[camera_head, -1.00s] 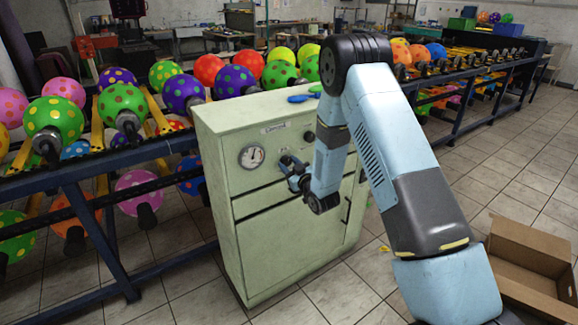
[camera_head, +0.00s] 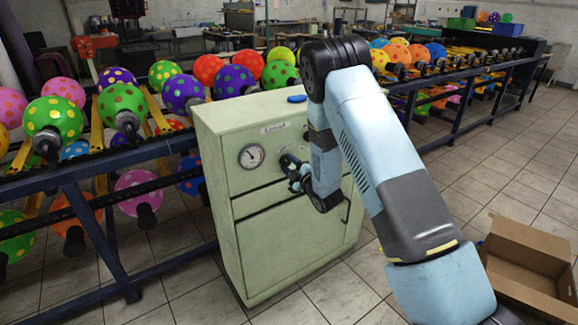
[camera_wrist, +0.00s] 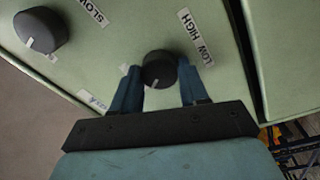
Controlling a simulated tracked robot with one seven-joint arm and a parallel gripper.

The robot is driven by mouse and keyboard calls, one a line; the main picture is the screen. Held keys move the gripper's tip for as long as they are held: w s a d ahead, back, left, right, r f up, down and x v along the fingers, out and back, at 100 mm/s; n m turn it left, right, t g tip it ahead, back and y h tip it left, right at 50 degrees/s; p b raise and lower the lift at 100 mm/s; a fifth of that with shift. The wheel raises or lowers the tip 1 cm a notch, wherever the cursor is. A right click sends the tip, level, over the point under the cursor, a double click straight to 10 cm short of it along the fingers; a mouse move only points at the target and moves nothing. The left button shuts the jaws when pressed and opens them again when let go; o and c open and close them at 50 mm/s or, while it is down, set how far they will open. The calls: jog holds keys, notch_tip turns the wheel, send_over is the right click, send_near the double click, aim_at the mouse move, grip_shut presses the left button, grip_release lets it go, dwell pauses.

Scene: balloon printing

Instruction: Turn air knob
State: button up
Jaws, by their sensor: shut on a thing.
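The knob (camera_wrist: 159,70) is a round black dial with a pale pointer mark on the front of the pale green cabinet (camera_head: 285,250). In the wrist view my gripper (camera_wrist: 160,75) is shut on it, with one blue finger on each side. The knob's pointer mark aims down and to the left. A label reading LOW HIGH (camera_wrist: 195,38) is beside it, and another label below is partly hidden by a finger. In the head view my gripper (camera_head: 291,168) is at the cabinet front, right of the round gauge (camera_head: 251,156); the gripped knob is largely hidden there.
A second black knob (camera_wrist: 40,30) with a SLOW label is at the upper left of the wrist view. A blue flat object (camera_head: 297,99) lies on the cabinet top. Balloon racks (camera_head: 90,165) stand left and behind. An open cardboard box (camera_head: 530,260) is on the floor at right.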

jog(key=shift+s+f+n, duration=0.15)
jog(key=shift+f+n, duration=0.15)
jog(key=shift+n, duration=0.4)
jog(key=o, duration=0.8)
jog(key=shift+o, duration=1.3)
jog(key=shift+r, duration=0.15)
jog(key=v, duration=1.3)
jog(key=shift+s+d, duration=0.2)
jog(key=shift+d, duration=0.1)
